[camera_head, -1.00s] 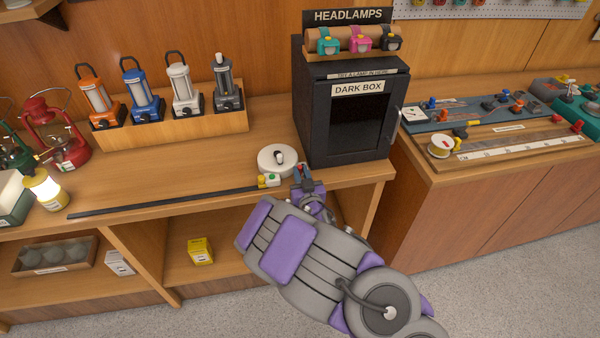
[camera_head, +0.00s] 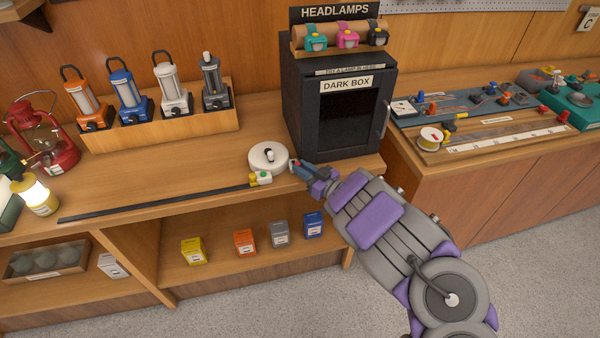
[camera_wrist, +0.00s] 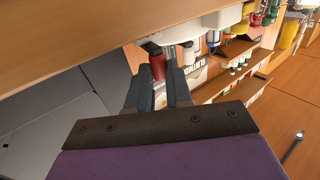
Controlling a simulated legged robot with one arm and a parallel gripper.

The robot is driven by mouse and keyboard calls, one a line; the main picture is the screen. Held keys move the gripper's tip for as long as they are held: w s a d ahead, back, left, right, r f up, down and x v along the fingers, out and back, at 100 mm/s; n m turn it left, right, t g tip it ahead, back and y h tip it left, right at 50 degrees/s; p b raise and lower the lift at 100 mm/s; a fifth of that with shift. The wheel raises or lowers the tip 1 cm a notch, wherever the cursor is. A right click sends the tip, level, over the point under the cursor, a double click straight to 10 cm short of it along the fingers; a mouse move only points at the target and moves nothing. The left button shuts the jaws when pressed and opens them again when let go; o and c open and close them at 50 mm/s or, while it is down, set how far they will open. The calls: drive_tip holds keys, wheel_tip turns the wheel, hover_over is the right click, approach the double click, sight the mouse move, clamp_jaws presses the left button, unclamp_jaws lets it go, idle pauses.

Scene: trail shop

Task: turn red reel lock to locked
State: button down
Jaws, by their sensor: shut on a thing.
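A round white reel (camera_head: 282,153) lies on the wooden counter just left of the dark box, with a small knob on its top. A small red piece (camera_head: 293,163), which looks like the red reel lock, shows at the reel's right side. My gripper (camera_head: 296,166) reaches in from the right and is shut on this red piece. In the wrist view the red piece (camera_wrist: 157,67) is between the two dark fingers of my gripper (camera_wrist: 158,80). The fingers hide part of it, and I cannot read its lock position.
The black dark box (camera_head: 303,128) stands close behind my gripper. A small yellow-green block (camera_head: 261,177) and a long black strip (camera_head: 160,203) lie left of it at the counter's front. Lanterns stand in a wooden rack (camera_head: 165,137). Small boxes (camera_head: 245,243) sit on the lower shelf.

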drive_tip(key=shift+w+d+n+g+y+b, duration=0.25)
drive_tip(key=shift+d+n+g+y+b, duration=0.1)
drive_tip(key=shift+n+g+y+b, duration=0.25)
drive_tip(key=shift+w+d+n+g+y+b, duration=0.35)
drive_tip(key=shift+n+g, duration=0.25)
drive_tip(key=shift+g, duration=0.2)
drive_tip(key=shift+w+d+n+g+y+b, duration=0.25)
drive_tip(key=shift+n+g+y, duration=0.3)
drive_tip(key=shift+g, duration=0.4)
drive_tip(key=shift+w+d+n+g+y+b, duration=0.1)
drive_tip(key=shift+n+g+y+b, duration=0.25)
drive_tip(key=shift+n+g, duration=0.5)
drive_tip(key=c, duration=1)
unclamp_jaws()
drive_tip(key=shift+c, duration=0.2)
drive_tip(key=shift+r+m, duration=0.1)
drive_tip(key=shift+m, duration=0.2)
